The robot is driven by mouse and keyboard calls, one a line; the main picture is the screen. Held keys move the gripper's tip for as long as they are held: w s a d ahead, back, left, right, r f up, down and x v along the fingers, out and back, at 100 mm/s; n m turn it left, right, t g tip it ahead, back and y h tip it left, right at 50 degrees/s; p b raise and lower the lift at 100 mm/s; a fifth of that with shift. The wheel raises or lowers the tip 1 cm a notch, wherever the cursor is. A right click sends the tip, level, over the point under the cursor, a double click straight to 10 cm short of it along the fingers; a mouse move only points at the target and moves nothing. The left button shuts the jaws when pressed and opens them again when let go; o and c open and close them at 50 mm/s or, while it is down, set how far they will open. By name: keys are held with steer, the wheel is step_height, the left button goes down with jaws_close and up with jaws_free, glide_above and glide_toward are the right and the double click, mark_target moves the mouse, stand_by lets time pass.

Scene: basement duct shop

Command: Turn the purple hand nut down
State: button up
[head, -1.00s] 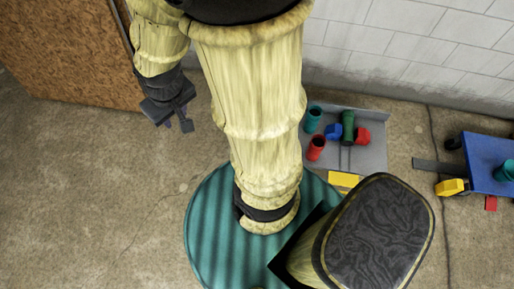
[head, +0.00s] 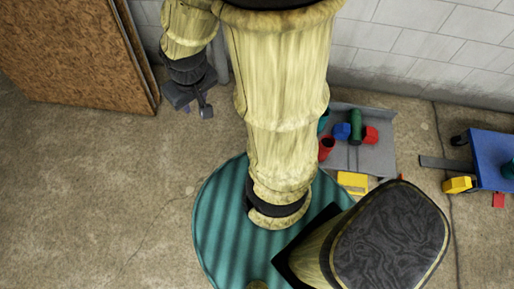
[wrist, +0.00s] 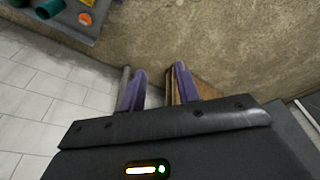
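I cannot make out the purple hand nut in either view. My gripper (head: 204,107) hangs at the upper left in the head view, above the bare floor by the edge of the brown board. In the wrist view my gripper (wrist: 160,69) shows two purple fingers standing apart, with floor, a grey strip and a brown edge seen through the gap. It holds nothing that I can see.
A brown board (head: 75,50) stands at the left by the block wall (head: 420,45). A grey tray (head: 375,158) with several coloured parts lies near the wall; a blue cart (head: 490,150) is at the right. A teal round base (head: 222,215) is below. Floor at left is clear.

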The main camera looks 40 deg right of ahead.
steer(key=w+d+f+n+g+b, duration=0.1)
steer(key=w+d+f+b, duration=0.2)
steer(key=f+b, duration=0.75)
steer(key=w+d+f+n+g+h+b, duration=0.1)
steer(key=w+d+f+b, duration=0.45)
steer(key=f, duration=0.85)
steer(key=w+d+f+n+g+b, duration=0.1)
steer(key=f+n+b, duration=0.1)
steer(key=f+b, duration=0.95)
steer(key=d+f+n+g+b, duration=0.1)
steer(key=d+f+b, duration=0.3)
steer(key=f, duration=0.8)
steer(key=w+d+f+n+g+h+b, duration=0.1)
steer(key=d+f+b, duration=0.3)
steer(key=f+b, duration=0.5)
steer(key=w+d+f+n+g+h+b, duration=0.1)
steer(key=d+f+b, duration=0.3)
steer(key=f, duration=1.1)
steer(key=shift+n+b, duration=0.5)
steer(key=shift+b, duration=0.65)
steer(key=b+x, duration=0.9)
steer(key=x, duration=0.8)
steer(key=shift+f, duration=0.3)
jaws_close()
